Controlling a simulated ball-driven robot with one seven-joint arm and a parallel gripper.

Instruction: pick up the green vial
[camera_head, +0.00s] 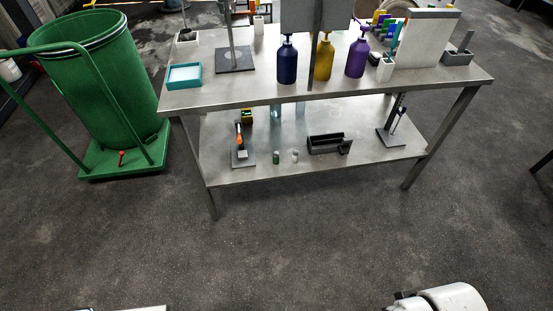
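The green vial (276,157) is a small, dark green upright cylinder on the lower shelf (224,172) of a metal table, close to the front edge. A small pale vial (295,156) stands just right of it, with a narrow gap between them. No gripper fingers show.
On the shelf, a stand with an orange part (239,141) is left of the vials and a black tray (325,143) right. The tabletop (262,92) overhangs, carrying blue, yellow and purple bottles. A green bin (105,90) stands left. The front floor is clear.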

